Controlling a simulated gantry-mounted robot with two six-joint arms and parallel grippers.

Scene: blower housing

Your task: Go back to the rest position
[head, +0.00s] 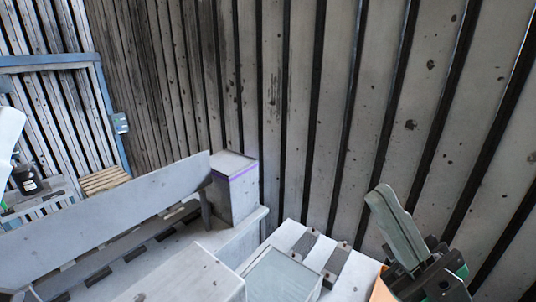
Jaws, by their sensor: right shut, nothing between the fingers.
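My right gripper (432,276) is at the bottom right, a dark mechanism with a grey-green arm link (390,225) of mine rising beside it. It is shut and empty, to the right of a white surface with two dark strips. The frame's bottom edge cuts it off, so its fingertips are hard to make out. A white part of my left arm (8,132) shows at the left edge. My left gripper cannot be made out.
A long grey panel (110,218) slants across the left over a grey bench. A grey box (234,188) with a purple stripe stands at its right end. A white block (190,276) and a glass-topped box (280,277) are in front. A ribbed metal wall (300,100) closes the back.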

